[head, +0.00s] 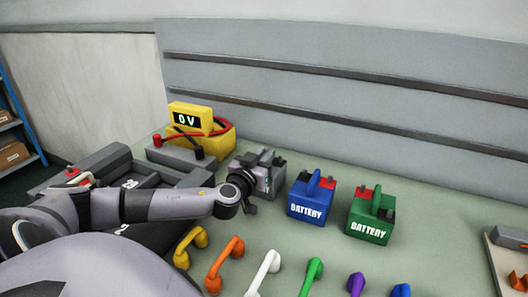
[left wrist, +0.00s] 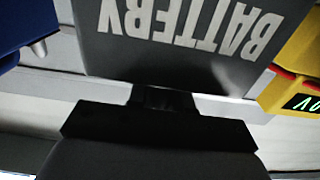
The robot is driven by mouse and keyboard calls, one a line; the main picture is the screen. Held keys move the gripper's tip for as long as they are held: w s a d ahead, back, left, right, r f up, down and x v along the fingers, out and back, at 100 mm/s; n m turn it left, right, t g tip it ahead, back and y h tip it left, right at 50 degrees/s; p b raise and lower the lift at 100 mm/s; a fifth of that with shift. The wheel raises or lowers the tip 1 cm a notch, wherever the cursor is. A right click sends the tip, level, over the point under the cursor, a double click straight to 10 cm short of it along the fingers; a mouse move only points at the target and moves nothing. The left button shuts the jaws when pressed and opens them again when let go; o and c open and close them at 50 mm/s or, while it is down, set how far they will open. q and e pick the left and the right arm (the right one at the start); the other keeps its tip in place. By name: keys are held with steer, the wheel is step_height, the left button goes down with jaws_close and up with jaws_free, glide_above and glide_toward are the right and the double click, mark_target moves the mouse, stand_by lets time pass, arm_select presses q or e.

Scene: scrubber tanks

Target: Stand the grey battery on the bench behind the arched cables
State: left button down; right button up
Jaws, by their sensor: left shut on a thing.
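The grey battery (head: 277,182) is upright, left of the blue battery and behind the row of arched cables. My left gripper (head: 258,163) is shut on it and partly hides it in the head view. I cannot tell whether its base touches the bench (head: 335,258). In the left wrist view the battery (left wrist: 205,60) fills the middle, its lettering upside down, with my left gripper (left wrist: 163,98) against it. The arched cables, yellow (head: 191,240), orange (head: 222,262), white (head: 262,270), green (head: 313,275), purple (head: 356,283) and blue (head: 401,290), line the front. My right gripper is not in view.
The blue battery (head: 310,205) and green battery (head: 368,222) stand to the right. A yellow tester (head: 212,140) reading 0 V stands behind left. A dark grey machine (head: 105,165) is at left, a tray (head: 505,262) at far right. The bench right of the green battery is clear.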

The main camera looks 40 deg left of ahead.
arm_select(q)
steer(key=shift+w+r, duration=0.1)
steer(key=shift+r, duration=0.2)
steer(key=c, duration=1.5)
jaws_free()
steer(key=shift+f, duration=0.4)
steer(key=o, duration=0.4)
steer(key=shift+r, duration=0.1)
steer(key=shift+o, duration=0.2)
steer(key=shift+r, duration=0.1)
steer(key=shift+s, duration=0.25)
steer(key=shift+s+d, duration=0.15)
steer(key=shift+s, duration=0.15)
steer(key=b+v, duration=0.1)
steer(key=v, duration=0.5)
steer(key=shift+s, duration=0.3)
